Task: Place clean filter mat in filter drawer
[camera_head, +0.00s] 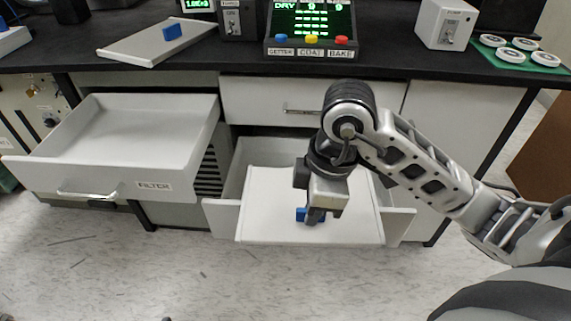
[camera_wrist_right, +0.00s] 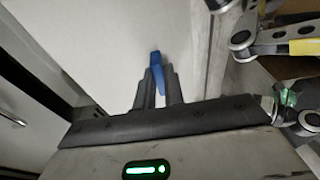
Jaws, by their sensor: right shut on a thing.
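The filter drawer (camera_head: 100,182), labelled FILTER, is pulled open at the left, and its inside looks empty. My right gripper (camera_head: 314,216) is shut on the blue grip tab (camera_head: 301,214) of a pale flat filter mat (camera_head: 268,215). This mat lies over the open lower drawer (camera_head: 221,217) and sticks out past its front; whether it touches the drawer is hidden. In the right wrist view the fingers pinch the blue tab (camera_wrist_right: 157,72) above the mat (camera_wrist_right: 110,45). Another flat mat (camera_head: 140,46) with a blue tab lies on the bench top. My left gripper is not in view.
The black bench top (camera_head: 215,60) carries a control panel (camera_head: 312,28) with coloured buttons, a white switch box (camera_head: 445,24), and a green tray (camera_head: 522,58) with several white discs. A closed drawer (camera_head: 250,100) sits above the open lower one. The floor in front is clear.

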